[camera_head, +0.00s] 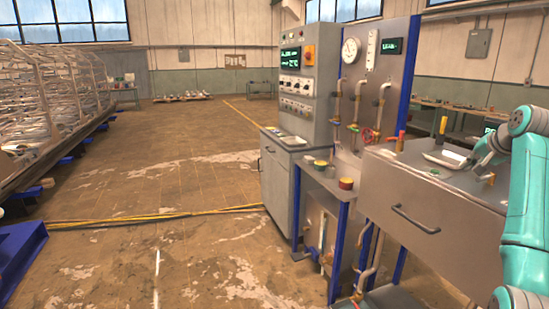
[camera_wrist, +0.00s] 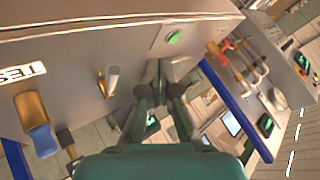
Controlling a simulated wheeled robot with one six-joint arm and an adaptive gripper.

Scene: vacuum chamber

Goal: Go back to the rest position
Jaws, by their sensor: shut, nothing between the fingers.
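My gripper (camera_head: 480,158) is at the right of the head view, at the end of my teal arm. It is shut, with nothing held. It is just above the grey workbench top (camera_head: 405,157), beside a white tray (camera_head: 446,159); I cannot tell whether it touches the tray. In the wrist view my gripper (camera_wrist: 166,70) points up the picture over the grey panel-like surface, with its dark fingers close together below a green round piece (camera_wrist: 175,37).
Orange-handled (camera_head: 401,140) and yellow-handled (camera_head: 442,128) tools stand up near the tray. A control cabinet (camera_head: 297,85) and gauge panel (camera_head: 362,70) rise behind the bench.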

